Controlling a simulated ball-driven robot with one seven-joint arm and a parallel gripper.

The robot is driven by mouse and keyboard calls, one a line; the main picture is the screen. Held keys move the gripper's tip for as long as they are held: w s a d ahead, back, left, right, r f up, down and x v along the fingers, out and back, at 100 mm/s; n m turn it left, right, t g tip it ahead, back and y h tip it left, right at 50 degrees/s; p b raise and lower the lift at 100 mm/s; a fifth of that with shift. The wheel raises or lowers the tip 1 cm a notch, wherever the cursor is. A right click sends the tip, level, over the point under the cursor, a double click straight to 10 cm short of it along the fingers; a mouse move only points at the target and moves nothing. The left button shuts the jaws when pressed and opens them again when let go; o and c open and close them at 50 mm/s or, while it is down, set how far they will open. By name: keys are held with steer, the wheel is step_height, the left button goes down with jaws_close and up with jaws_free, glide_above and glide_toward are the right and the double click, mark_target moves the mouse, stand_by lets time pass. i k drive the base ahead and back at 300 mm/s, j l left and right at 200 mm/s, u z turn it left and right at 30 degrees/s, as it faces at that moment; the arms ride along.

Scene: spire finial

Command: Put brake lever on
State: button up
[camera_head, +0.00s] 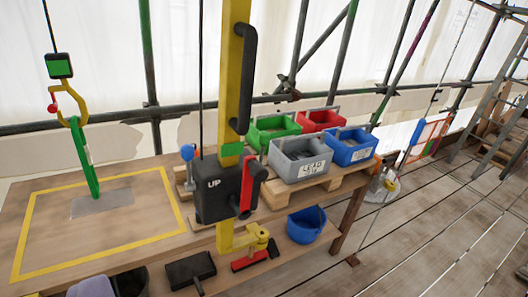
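A black brake box (226,190) marked "UP" is mounted on an upright yellow post (232,70). A red lever (247,188), which looks like the brake lever, stands nearly upright at the right side of the box. A black part lies against its upper right. I cannot tell whether this position is on or off. A green mark (232,149) shows on the post above the box. A black handle (245,80) is fixed higher on the post. My gripper does not show in this view, and nothing is seen touching the lever.
Left, a yellow hook (68,103) on a cable holds a green sling (83,160) over a yellow-bordered bench (150,215). Green (272,127), red (320,117), grey (300,168) and blue bins (348,149) stand on a pallet behind the post. Plank floor (420,220) is open at right.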

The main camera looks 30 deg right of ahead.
mark_target(264, 136)
steer(key=i+z, duration=0.15)
steer(key=i, duration=0.3)
steer(key=i+j+z, duration=0.15)
steer(key=i, duration=0.3)
steer(key=i+j+z, duration=0.15)
steer(key=i, duration=0.25)
steer(key=i+j+z, duration=0.15)
steer(key=i, duration=0.3)
steer(key=i+j+z, duration=0.15)
steer(key=i, duration=0.25)
steer(key=j, duration=0.1)
